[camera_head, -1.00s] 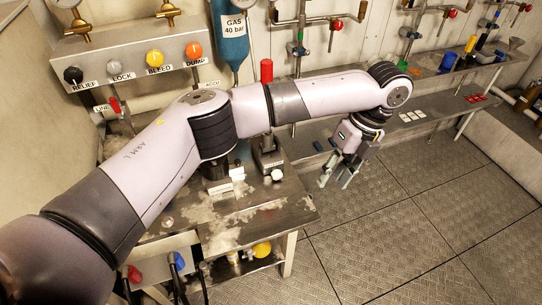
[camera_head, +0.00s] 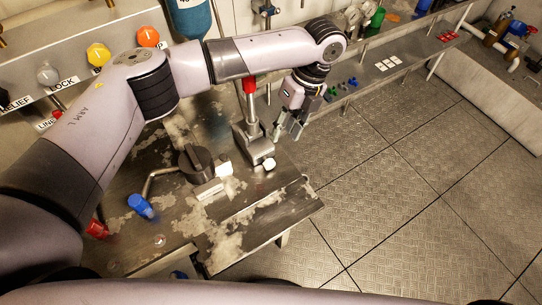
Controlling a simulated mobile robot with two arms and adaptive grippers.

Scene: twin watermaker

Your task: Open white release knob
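A small white round knob (camera_head: 269,163) sits low on the near right side of a grey metal device with a red-topped lever (camera_head: 249,85), on the worn steel bench (camera_head: 262,218). It fits the release knob, though no label on it is readable. My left gripper (camera_head: 289,132) is open and empty. It points down, above and slightly right of the knob in the picture, and looks apart from it. The whole knob face shows. My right arm crosses the bottom edge; its gripper is out of frame.
Beside the device stand a dark round cap (camera_head: 196,163), white blocks (camera_head: 209,189), a blue-handled valve (camera_head: 140,205) and a red handle (camera_head: 97,229). A knob panel with a grey-white LOCK knob (camera_head: 47,72) is at left. The plate floor (camera_head: 400,190) is clear.

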